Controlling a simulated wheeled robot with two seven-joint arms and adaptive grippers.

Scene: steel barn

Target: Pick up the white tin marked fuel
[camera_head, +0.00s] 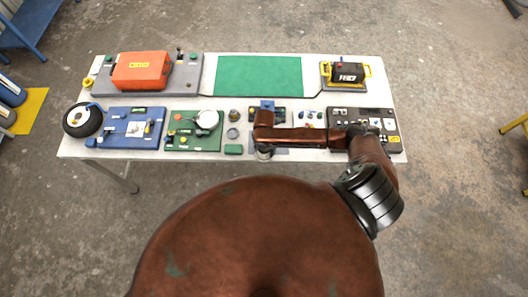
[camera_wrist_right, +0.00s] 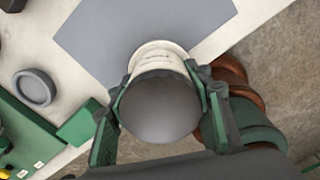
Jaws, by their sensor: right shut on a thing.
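My right gripper (camera_wrist_right: 160,78) is shut on a white tin (camera_wrist_right: 159,55) with a dark grey round end facing the camera. Its green fingers press on both sides of the tin. Faint marks on the white side are too small to read. In the head view my right arm reaches in from the right and bends left over the table, and the gripper (camera_head: 264,150) is at the table's near edge, mostly hidden by my arm. A grey mat (camera_wrist_right: 105,30) lies on the table just beyond the tin. My left gripper is not in view.
A white table (camera_head: 75,150) holds an orange case (camera_head: 142,70), a green mat (camera_head: 258,76), a black-and-yellow device (camera_head: 347,73) and several boards. A grey ring (camera_wrist_right: 35,88) and a green block (camera_wrist_right: 82,123) lie left of the tin. The green mat is clear.

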